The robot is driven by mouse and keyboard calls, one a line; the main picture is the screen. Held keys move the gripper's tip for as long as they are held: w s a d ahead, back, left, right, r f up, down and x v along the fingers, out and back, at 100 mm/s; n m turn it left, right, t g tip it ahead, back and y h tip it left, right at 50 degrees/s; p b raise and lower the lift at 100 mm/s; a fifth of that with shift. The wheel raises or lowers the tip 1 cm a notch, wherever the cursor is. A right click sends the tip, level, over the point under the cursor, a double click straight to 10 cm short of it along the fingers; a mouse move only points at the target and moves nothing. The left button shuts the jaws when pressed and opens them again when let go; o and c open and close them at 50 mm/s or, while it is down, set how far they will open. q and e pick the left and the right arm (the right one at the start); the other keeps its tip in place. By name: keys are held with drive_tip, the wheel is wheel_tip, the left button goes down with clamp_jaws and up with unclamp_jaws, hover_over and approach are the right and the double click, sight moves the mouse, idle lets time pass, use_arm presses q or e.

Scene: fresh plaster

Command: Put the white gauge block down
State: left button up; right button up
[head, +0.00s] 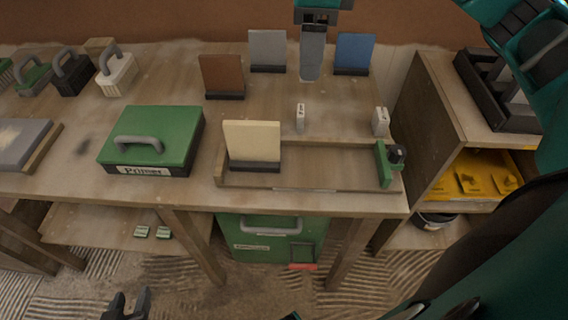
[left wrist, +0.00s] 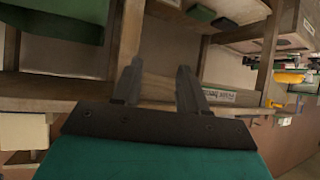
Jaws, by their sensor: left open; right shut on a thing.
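My right gripper (head: 316,22) is at the top middle of the head view, above the back of the bench. It is shut on a tall, narrow, pale grey block (head: 311,55) that hangs below it. I take this for the white gauge block, in shade; whether its lower end touches the bench is unclear. My left gripper (head: 126,304) is low at the bottom left of the head view, open and empty. Its two spread dark fingers (left wrist: 157,88) show in the left wrist view, with the bench frame beyond.
Brown (head: 222,75), grey (head: 268,50) and blue (head: 354,52) panels stand nearby. Two small white blocks (head: 300,117) (head: 380,121) stand in front. A cream panel (head: 252,145) stands at a wooden tray (head: 330,181). A green box (head: 152,138) lies left. Some bare bench lies between.

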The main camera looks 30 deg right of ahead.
drive_tip(key=shift+s+a+f, duration=0.1)
drive_tip(key=shift+s+a, duration=0.3)
drive_tip(key=shift+a, duration=0.15)
wheel_tip(320, 180, down, 15)
drive_tip(key=b, duration=0.3)
drive_tip(key=shift+s+b, duration=0.15)
drive_tip(key=shift+b, duration=0.2)
drive_tip(key=shift+f, duration=0.55)
wheel_tip(320, 180, down, 4)
drive_tip(key=shift+r+b, duration=0.25)
drive_tip(key=shift+b, duration=0.1)
drive_tip(key=shift+f, duration=0.2)
use_arm(q)
drive_tip(key=shift+w+d+f, duration=0.3)
drive_tip(key=shift+w+f, duration=0.05)
drive_tip(key=shift+f, duration=0.15)
drive_tip(key=shift+w+d+f, duration=0.25)
drive_tip(key=shift+w+f, duration=0.05)
drive_tip(key=shift+f, duration=0.2)
